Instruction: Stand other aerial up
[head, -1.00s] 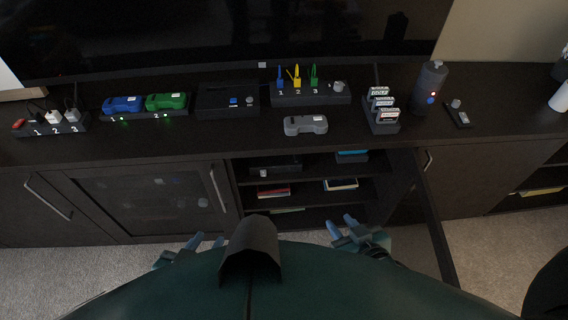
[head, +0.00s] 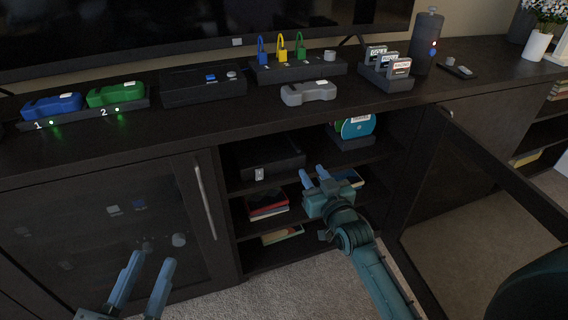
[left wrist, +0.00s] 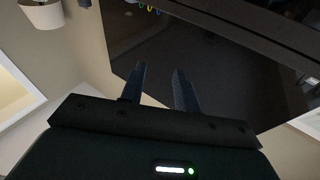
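No aerial stands out clearly. A thin dark stick (head: 351,40) leans behind the right end of the long black box (head: 275,73) on the cabinet top; I cannot tell whether it is an aerial. A second one is not discernible. My left gripper (head: 152,262) is open and empty in front of the closed glass door, below the cabinet top. In the left wrist view its two fingers (left wrist: 159,70) are apart with nothing between them. My right gripper (head: 313,174) looks open and empty, in front of the open shelves.
The cabinet top (head: 180,128) is clear along its front edge. On it are a blue device (head: 51,106), a green device (head: 115,95), a grey device (head: 308,93), a cartridge holder (head: 388,77) and a dark cylinder (head: 426,45). An open door (head: 490,165) stands at right.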

